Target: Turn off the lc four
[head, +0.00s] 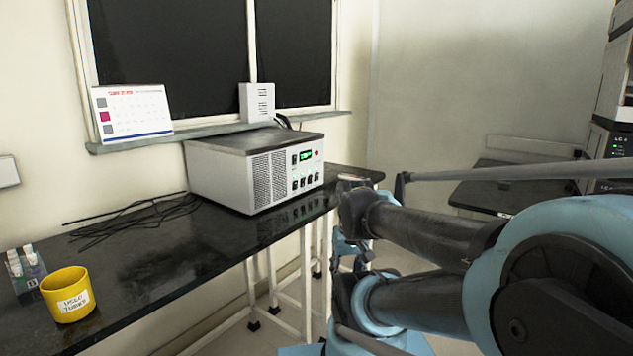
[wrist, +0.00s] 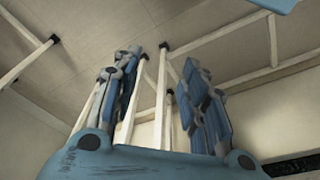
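No label reading LC four is legible, so I cannot tell which instrument it is. A stacked instrument (head: 610,140) with small green lights stands at the right edge in the head view, cut off by the frame. In the head view my arm covers the lower right, and the gripper is partly hidden.
The black bench (head: 215,245) holds a yellow cup (head: 68,296), a small rack (head: 24,272) and loose cables (head: 135,218). A calendar (head: 132,111) and white box (head: 257,101) stand on the sill. A dark table (head: 510,192) stands at the right back.

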